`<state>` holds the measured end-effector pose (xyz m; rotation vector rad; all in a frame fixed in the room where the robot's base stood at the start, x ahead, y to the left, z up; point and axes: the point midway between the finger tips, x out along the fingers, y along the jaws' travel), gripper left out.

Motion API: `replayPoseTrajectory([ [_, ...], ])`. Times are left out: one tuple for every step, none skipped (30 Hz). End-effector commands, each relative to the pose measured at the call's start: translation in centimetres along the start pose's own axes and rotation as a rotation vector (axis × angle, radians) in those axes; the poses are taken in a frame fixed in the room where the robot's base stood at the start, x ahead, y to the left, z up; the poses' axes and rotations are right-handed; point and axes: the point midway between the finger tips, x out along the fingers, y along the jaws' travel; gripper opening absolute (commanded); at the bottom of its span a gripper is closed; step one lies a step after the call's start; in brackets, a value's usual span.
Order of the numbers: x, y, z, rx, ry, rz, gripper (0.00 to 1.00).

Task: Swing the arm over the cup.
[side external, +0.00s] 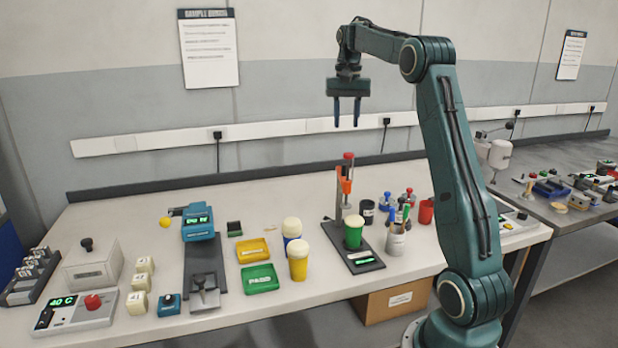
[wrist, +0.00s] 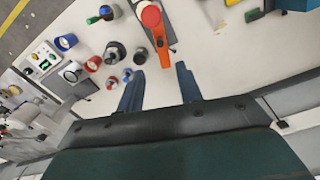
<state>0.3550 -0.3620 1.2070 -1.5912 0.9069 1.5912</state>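My gripper (side external: 346,122) hangs with its fingers pointing down, high above the back of the bench. Its two fingers stand apart with nothing between them; they also show apart in the wrist view (wrist: 160,78). Several cups stand on the bench below. A green cup with a cream top (side external: 353,235) is upright on the dark base of a stand, well below and slightly right of my gripper. A yellow cup (side external: 298,266) and a blue cup (side external: 291,231), both with cream tops, stand to its left. I cannot tell which cup the task means.
A stand with a red knob and orange part (side external: 346,178) rises below my gripper; the orange part (wrist: 163,40) lies ahead of the fingers. A pen holder (side external: 395,241), small bottles and a red mug (side external: 426,211) stand right. Yellow (side external: 253,250) and green (side external: 261,279) trays lie left.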

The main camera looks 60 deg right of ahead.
Motion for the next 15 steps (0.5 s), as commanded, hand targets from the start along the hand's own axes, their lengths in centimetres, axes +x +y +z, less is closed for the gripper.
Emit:
replayPoseTrajectory([
  [0.1, 0.0, 0.0, -0.001, 0.0, 0.0, 0.36],
  [0.1, 0.0, 0.0, -0.001, -0.001, 0.0, 0.36],
  [0.2, 0.0, 0.0, -0.001, -0.001, 0.0, 0.36],
  [0.3, 0.0, 0.0, -0.001, -0.002, 0.0, 0.36],
  [0.5, 0.0, 0.0, -0.001, -0.002, 0.0, 0.36],
  [0.6, 0.0, 0.0, -0.002, -0.002, 0.0, 0.36],
  [0.8, 0.0, 0.0, -0.002, -0.001, 0.0, 0.36],
  [1.0, 0.0, 0.0, -0.002, -0.001, 0.0, 0.36],
  [1.3, 0.0, 0.0, -0.002, -0.002, 0.001, 0.36],
  [1.5, 0.0, 0.0, -0.002, -0.003, 0.001, 0.36],
  [1.8, 0.0, 0.0, -0.002, -0.002, 0.0, 0.36],
  [2.2, 0.0, 0.0, -0.002, -0.002, 0.001, 0.36],
  [2.5, 0.0, 0.1, -0.002, -0.003, 0.001, 0.36],
  [2.8, 0.0, 0.1, -0.002, -0.002, 0.001, 0.36],
  [3.3, 0.0, 0.1, -0.002, -0.004, 0.001, 0.36],
])
